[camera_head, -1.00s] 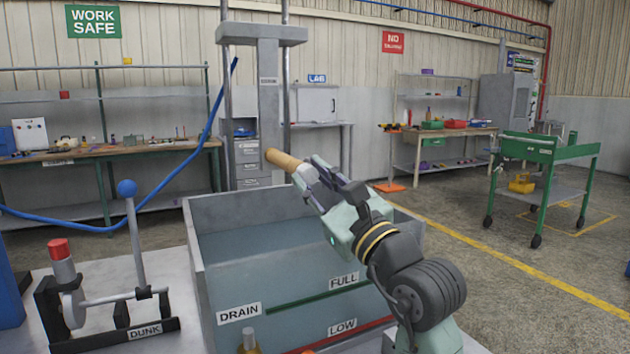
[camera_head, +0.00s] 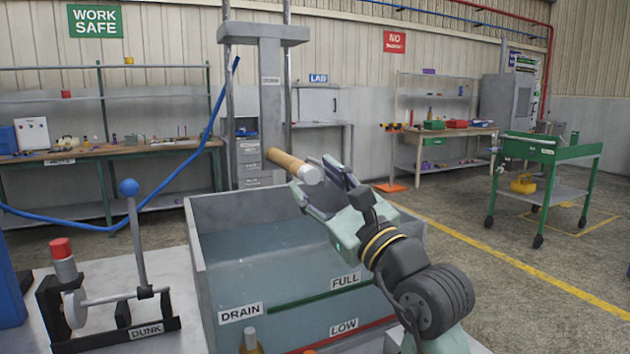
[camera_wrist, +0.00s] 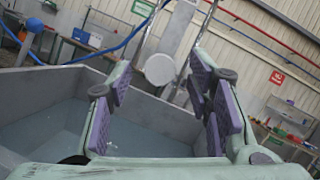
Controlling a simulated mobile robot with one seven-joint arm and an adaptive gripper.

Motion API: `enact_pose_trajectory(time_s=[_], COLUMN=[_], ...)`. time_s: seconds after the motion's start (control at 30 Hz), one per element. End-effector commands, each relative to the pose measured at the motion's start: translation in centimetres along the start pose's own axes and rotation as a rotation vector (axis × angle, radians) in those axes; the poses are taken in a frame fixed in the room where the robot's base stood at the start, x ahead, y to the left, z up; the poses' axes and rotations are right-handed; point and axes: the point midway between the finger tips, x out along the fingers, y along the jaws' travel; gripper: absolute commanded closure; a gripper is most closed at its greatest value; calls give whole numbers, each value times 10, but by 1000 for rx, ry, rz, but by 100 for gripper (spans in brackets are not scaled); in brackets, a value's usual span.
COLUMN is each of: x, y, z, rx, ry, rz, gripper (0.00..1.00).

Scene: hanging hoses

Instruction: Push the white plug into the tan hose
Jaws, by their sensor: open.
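The tan hose (camera_head: 286,159) is a short tube over the tank, tilted down to the right. The white plug (camera_head: 312,174) sits at its lower right end, in line with the hose, with no clear gap between them. How deep it sits inside cannot be told. In the wrist view the plug's round end face (camera_wrist: 160,69) shows ahead and hides the hose. My gripper (camera_head: 325,186) is open and empty, its fingers spread behind and around the plug's outer end. The wrist view shows room between the plug and both finger pads.
The grey tank (camera_head: 215,285) with water stands below the hose, a grey column (camera_head: 270,110) behind it. A lever with a blue ball (camera_head: 128,187) stands at the left of the tank. A blue hose (camera_head: 150,186) hangs at the left. The air right of my gripper is clear.

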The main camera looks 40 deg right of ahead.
Motion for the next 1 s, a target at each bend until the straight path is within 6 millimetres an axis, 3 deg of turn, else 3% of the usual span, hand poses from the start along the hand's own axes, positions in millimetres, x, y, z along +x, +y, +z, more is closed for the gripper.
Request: enact_pose_trajectory(time_s=[0.3, 0.5, 0.7, 1.0], x=[-67, -98, -109, -109], y=[-1, -1, 0, 0], z=[-1, -1, 0, 0], rx=[0, 0, -1, -1], ry=[1, 2, 1, 1], rz=[-5, -4, -1, -1], gripper=[54, 54, 54, 54])
